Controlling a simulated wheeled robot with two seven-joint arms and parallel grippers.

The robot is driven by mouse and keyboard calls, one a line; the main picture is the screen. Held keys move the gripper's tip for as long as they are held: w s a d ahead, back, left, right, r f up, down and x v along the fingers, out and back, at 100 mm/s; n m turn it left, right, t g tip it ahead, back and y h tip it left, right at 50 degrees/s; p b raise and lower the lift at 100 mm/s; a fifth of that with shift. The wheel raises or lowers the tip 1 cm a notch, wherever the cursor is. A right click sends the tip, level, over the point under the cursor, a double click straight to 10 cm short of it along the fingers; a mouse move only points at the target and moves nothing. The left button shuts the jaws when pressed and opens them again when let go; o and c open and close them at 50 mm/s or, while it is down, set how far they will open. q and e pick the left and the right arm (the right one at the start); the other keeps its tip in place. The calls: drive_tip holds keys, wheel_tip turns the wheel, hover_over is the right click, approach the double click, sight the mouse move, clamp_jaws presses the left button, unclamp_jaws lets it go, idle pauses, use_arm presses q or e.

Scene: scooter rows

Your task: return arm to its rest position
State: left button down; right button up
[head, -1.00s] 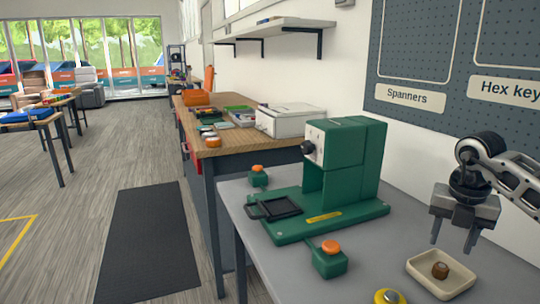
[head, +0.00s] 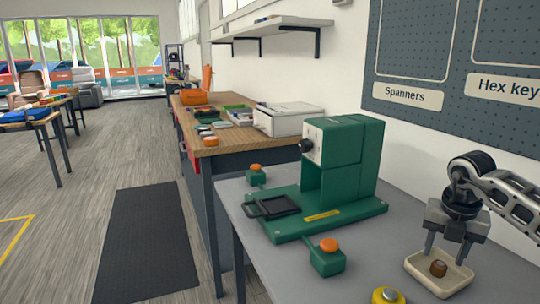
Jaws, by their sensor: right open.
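My right gripper (head: 447,252) is at the right side of the head view, pointing down above the grey table. Its two fingers are apart and nothing is between them. It hangs over the far edge of a cream tray (head: 452,286). A small brown cylindrical part (head: 438,268) lies in the tray, apart from the fingers as far as I can see. My left gripper is not in the picture.
A green press-like machine (head: 340,170) stands on the grey table (head: 385,262) left of my right gripper. A pegboard (head: 460,60) covers the wall behind.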

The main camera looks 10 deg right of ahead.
drive_tip(key=s+a+r, duration=0.9)
drive_tip(key=s+r, duration=0.2)
use_arm(q)
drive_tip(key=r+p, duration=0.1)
drive_tip(key=p, duration=0.2)
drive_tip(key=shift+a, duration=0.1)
use_arm(e)
drive_tip(key=a+f+m+g+y, duration=0.1)
drive_tip(key=a+m+g, duration=0.1)
drive_tip(key=a+m, duration=2.3)
drive_tip(key=m, duration=0.5)
drive_tip(key=shift+a+f, duration=0.25)
drive_tip(key=shift+f, duration=0.05)
drive_tip(key=shift+w, duration=0.1)
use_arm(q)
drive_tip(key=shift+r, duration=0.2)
use_arm(e)
drive_tip(key=shift+a, duration=0.1)
